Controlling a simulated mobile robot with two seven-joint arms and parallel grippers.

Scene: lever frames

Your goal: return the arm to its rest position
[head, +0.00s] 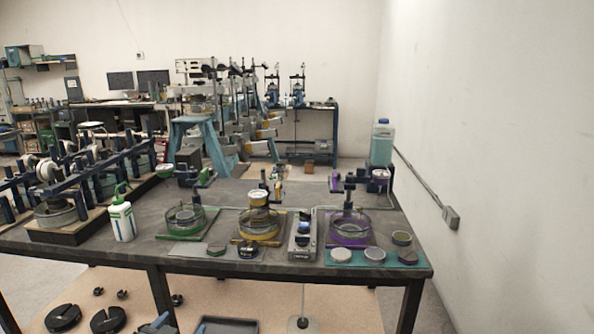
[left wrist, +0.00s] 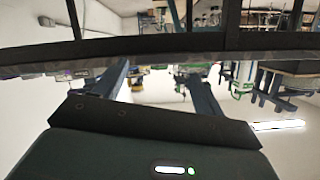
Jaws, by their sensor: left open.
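The task's own thing is my arm. Only a small light-blue and dark part of my left gripper (head: 158,325) shows in the head view, at the bottom edge, low in front of the bench. In the left wrist view the picture is upside down. There my left gripper (left wrist: 157,72) shows two dark fingers spread apart, with nothing seen between them. Its dark body with a lit strip fills the bottom. My right gripper is not in view.
A dark bench (head: 285,273) stands ahead, holding a green-capped bottle (head: 122,217), dishes on stands and a blue-capped jug (head: 382,143). On the floor lie black slotted discs (head: 107,322) and a dark tray (head: 226,326). A white wall (head: 490,110) closes the right side.

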